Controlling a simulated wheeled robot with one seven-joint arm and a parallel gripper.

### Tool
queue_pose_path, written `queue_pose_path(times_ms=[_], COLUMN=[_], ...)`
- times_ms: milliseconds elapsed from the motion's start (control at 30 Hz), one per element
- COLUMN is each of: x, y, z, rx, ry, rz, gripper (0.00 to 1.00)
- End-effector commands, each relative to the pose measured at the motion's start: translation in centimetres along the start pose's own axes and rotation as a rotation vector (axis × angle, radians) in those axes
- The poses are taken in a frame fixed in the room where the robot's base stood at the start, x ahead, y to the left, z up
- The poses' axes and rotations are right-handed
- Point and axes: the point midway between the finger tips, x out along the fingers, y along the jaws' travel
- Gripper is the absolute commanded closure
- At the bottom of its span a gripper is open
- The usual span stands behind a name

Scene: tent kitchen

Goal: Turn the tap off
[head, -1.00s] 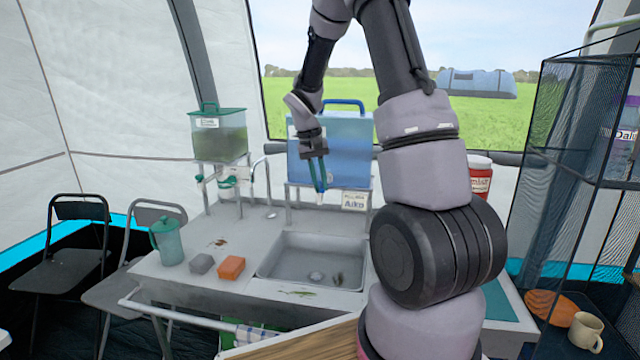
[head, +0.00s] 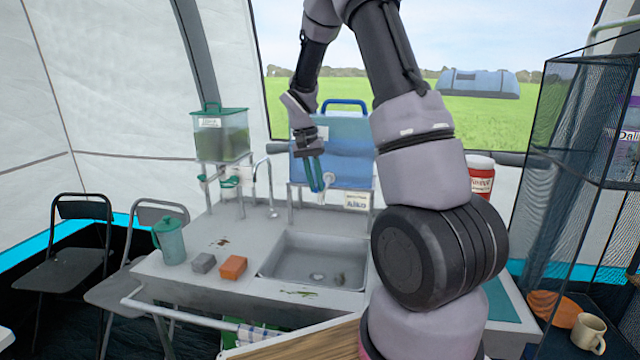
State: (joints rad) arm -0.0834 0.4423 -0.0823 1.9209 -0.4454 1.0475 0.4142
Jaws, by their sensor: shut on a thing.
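A blue water container (head: 345,160) with a blue handle stands on a raised stand behind the sink. Its tap (head: 328,180) is a small pale part low on its front, mostly hidden by my fingers. My gripper (head: 318,187) points down in front of the container, with its teal fingers close together at the tap. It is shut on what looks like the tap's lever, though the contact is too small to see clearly. No water stream can be made out. The grey sink basin (head: 280,262) is below.
A green container (head: 220,140) with its own tap stands to the left, beside a curved metal faucet (head: 258,165). A teal jug (head: 168,242), a grey block (head: 203,263) and an orange sponge (head: 233,267) are on the counter. A red-labelled jar (head: 481,177) is at right.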

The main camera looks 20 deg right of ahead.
Motion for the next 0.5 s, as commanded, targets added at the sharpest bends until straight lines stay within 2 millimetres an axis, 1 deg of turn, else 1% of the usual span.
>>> queue_pose_path(times_ms=[267,300,333,367,500], x=[-0.12,-0.12,-0.11,-0.10,-0.07], y=[-0.10,-0.10,-0.10,-0.10,-0.08], z=[-0.09,-0.09,-0.08,-0.07,-0.05], rx=[0.011,0.010,0.010,0.010,0.009], ry=[0.001,0.001,0.001,0.000,0.000], rz=[-0.003,-0.003,-0.003,-0.003,-0.002], gripper=[1.00,0.68,0.57,0.55,0.55])
